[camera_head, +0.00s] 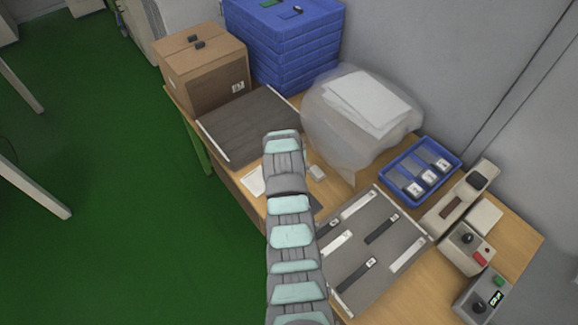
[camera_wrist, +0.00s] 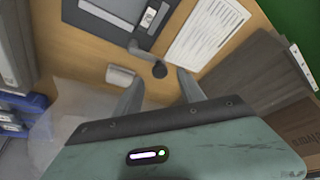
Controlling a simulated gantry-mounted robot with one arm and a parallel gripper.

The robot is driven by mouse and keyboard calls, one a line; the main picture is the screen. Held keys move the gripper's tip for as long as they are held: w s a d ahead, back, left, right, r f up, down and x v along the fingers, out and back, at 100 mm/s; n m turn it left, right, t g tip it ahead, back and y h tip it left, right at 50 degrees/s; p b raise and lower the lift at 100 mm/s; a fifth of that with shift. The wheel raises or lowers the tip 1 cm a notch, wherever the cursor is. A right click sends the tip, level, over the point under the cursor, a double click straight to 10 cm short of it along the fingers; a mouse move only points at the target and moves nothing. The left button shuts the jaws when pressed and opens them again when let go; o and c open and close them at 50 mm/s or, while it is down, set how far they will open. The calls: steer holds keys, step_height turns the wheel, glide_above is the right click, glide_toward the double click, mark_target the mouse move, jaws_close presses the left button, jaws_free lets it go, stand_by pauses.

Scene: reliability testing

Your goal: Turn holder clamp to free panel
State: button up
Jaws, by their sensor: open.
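In the wrist view a dark clamp lever (camera_wrist: 158,69) with a rounded end extends from the edge of a grey holder plate (camera_wrist: 95,22). A lighter panel (camera_wrist: 118,8) lies on that plate, cut off by the top edge of the picture. My gripper (camera_wrist: 160,76) is open, with one finger on each side of the lever's rounded end. I cannot tell whether either finger touches it.
A pale block (camera_wrist: 120,76) lies left of the lever, and a printed sheet (camera_wrist: 206,38) lies right of it. In the head view a grey board with strips (camera_head: 348,290), a blue tray (camera_head: 447,152), control boxes (camera_head: 482,297) and a plastic-covered stack (camera_head: 325,120) crowd the table.

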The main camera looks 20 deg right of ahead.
steer(key=v, duration=0.8)
stand_by(0.4)
steer(key=shift+w+f, duration=0.1)
steer(key=shift+f, duration=0.05)
